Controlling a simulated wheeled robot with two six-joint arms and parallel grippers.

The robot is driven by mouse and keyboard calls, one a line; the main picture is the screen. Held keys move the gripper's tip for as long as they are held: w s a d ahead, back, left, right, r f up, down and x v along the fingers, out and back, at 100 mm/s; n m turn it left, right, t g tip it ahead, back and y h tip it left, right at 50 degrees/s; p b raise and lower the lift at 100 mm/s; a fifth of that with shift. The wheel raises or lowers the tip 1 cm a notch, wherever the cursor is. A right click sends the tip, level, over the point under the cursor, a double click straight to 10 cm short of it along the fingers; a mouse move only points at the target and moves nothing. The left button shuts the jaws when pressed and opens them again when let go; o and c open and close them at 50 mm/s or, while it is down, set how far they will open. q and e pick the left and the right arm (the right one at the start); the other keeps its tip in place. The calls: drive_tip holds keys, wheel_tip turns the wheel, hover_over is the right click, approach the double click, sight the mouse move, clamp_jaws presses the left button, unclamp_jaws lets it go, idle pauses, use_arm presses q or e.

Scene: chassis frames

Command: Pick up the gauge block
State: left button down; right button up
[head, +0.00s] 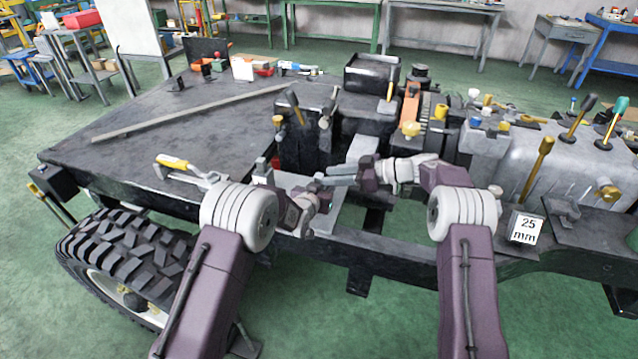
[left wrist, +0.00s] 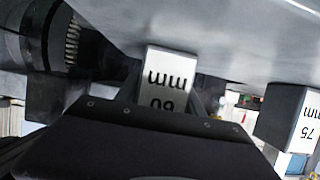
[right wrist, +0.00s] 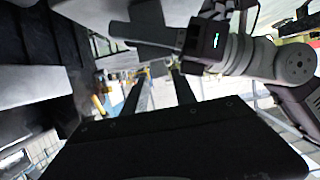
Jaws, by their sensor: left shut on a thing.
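The gauge block (left wrist: 168,78), marked 60 mm, shows upside down in the left wrist view between the fingers of my left gripper (head: 322,187). My left gripper is shut on it. In the head view I cannot make this block out among the grippers. My right gripper (head: 343,174) is close to the left one, its fingers pointing left. In the right wrist view its two fingers stand apart with nothing seen between them. A second block (left wrist: 301,125), marked 75 mm, shows at the right in the left wrist view. A 25 mm block (head: 525,228) sits on the chassis at right.
The dark chassis deck (head: 130,145) carries a long bar (head: 190,108) and a yellow-handled clamp (head: 180,166). Levers and a grey gearbox housing (head: 560,155) stand at right. A tyre (head: 115,260) is at lower left. The deck's left part is mostly clear.

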drive_tip(key=shift+x, duration=1.25)
clamp_jaws()
use_arm(q)
drive_tip(key=c, duration=0.6)
unclamp_jaws()
drive_tip(key=shift+c, duration=0.2)
use_arm(e)
wheel_tip(320, 180, up, 10)
